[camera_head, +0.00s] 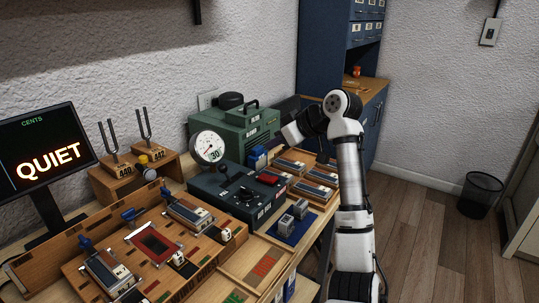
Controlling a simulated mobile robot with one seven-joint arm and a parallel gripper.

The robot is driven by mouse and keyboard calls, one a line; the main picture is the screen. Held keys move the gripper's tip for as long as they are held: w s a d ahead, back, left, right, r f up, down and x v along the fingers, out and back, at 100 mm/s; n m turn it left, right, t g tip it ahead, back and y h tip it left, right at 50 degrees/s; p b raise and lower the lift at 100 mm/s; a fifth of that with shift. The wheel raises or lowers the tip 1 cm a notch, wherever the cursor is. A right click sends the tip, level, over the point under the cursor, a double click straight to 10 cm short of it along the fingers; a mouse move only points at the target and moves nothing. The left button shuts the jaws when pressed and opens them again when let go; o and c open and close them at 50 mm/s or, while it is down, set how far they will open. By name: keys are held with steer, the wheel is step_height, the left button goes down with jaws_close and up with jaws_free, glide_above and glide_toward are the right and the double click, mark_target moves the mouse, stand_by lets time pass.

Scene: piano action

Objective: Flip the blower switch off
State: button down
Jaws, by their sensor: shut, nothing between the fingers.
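A dark control box (232,196) stands on the bench, with a round dial gauge (209,147) at its back left and a black knob on top. A red switch (268,179) sits at the right of its top face; I cannot tell whether it is the blower switch or which way it is set. A green blower-like machine (232,128) stands behind the box. My gripper (283,143) is small in view, above and behind the red switch and right of the green machine. It is shut and empty, apart from the switch; its fingertips are hard to make out.
A screen (45,155) at the left reads "QUIET". Two tuning forks (128,135) stand in wooden blocks. Wooden trays with key parts (318,176) lie right of the box. A blue mat (291,228) with grey blocks is in front. Open floor (430,235) lies right of my arm.

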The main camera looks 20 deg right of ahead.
steer(key=shift+w+r+v, duration=0.15)
steer(key=shift+r+v, duration=0.05)
steer(key=shift+v, duration=0.8)
steer(key=shift+w+r+v, duration=0.1)
steer(key=shift+r+v, duration=0.1)
steer(key=shift+v, duration=0.85)
steer(key=shift+a, duration=0.15)
